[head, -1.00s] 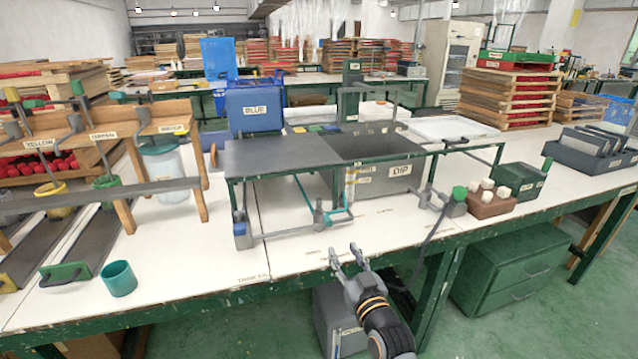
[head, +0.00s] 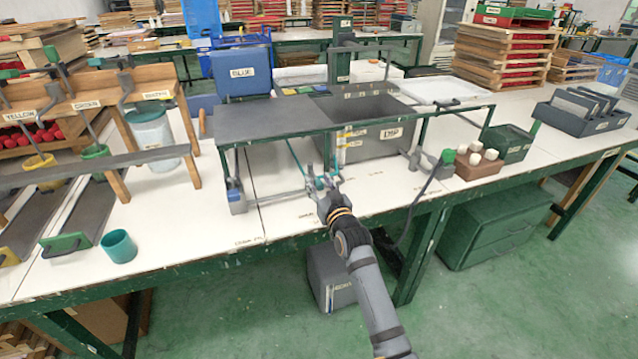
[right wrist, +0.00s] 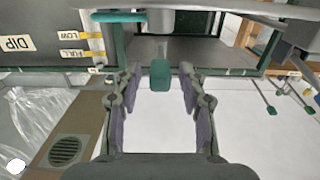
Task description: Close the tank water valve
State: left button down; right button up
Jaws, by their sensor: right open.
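The grey tank (head: 372,148) labelled DIP stands under the green frame on the bench, with yellow LOW and FULL marks on its side. In the right wrist view the tank (right wrist: 50,58) is at the left. A teal valve handle (right wrist: 160,76) shows there at the middle, between and just beyond my open fingers. My right gripper (right wrist: 158,100) is open and I see no finger touching the handle. In the head view my right gripper (head: 325,182) is at the frame's low front pipework and partly hides the valve. My left gripper is out of view.
A grey plate (head: 265,118) overhangs the bench left of the tank. A block with white pegs (head: 477,163) and a green-knobbed fitting (head: 447,157) stand at the right. A teal cup (head: 119,246) is at the left front.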

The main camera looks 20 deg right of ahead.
jog(key=shift+w, duration=0.25)
grip_shut()
dwell(0.3)
